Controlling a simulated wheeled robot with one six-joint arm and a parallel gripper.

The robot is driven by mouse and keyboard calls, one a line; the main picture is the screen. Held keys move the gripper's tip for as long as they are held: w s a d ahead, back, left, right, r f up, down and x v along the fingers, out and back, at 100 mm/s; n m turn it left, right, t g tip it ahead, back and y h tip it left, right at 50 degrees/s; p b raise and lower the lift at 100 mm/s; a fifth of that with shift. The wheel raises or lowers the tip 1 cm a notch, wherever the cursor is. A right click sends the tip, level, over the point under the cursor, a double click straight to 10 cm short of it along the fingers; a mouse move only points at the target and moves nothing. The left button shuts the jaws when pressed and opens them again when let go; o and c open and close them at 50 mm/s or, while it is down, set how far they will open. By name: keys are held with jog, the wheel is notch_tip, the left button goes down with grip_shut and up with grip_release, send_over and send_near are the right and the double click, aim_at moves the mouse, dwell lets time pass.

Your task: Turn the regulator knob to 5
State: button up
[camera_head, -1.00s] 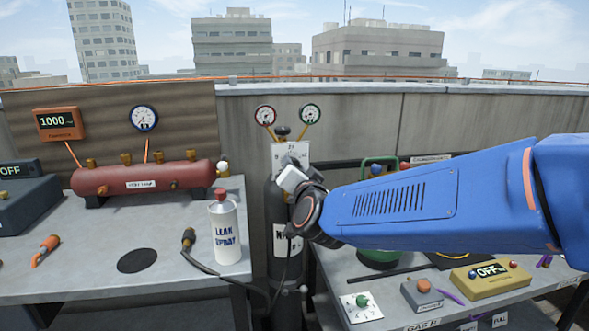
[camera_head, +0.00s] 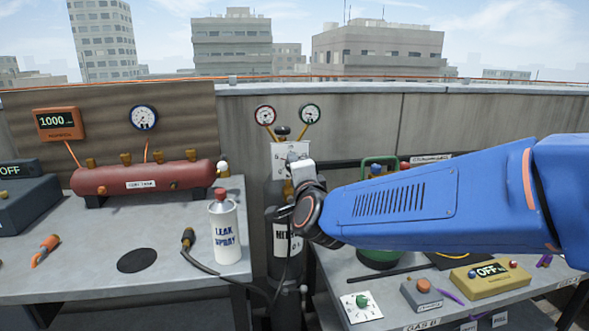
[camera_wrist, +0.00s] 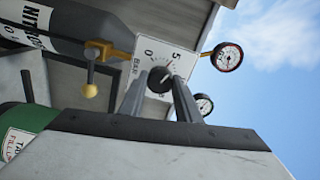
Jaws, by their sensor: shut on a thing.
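The regulator plate (camera_wrist: 181,66) is white, with 0 at its left, 5 near its top and a BAR label. Its dark round knob (camera_wrist: 160,79) sits in the middle; a small light mark on it seems to point toward the 5, but I cannot read it exactly. My gripper (camera_wrist: 162,85) has its two grey fingers on either side of the knob and is shut on it. In the head view the plate (camera_head: 281,151) is partly hidden behind my gripper (camera_head: 292,160), above the nitrogen cylinder (camera_head: 277,215).
Two gauges, red-rimmed (camera_head: 265,115) and green-rimmed (camera_head: 309,114), stand above the plate. A yellow-knobbed valve lever (camera_wrist: 90,88) is close left of the knob. The leak spray can (camera_head: 225,232) stands on the left bench; a green-knobbed plate (camera_head: 362,303) lies on the right bench.

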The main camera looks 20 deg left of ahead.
dwell(0.3)
jog(key=shift+f, duration=0.1)
jog(key=o, duration=1.1)
jog(key=shift+c, duration=0.2)
jog(key=shift+s+d, duration=0.1)
jog(key=v, duration=1.7)
jog(key=shift+s, duration=0.15)
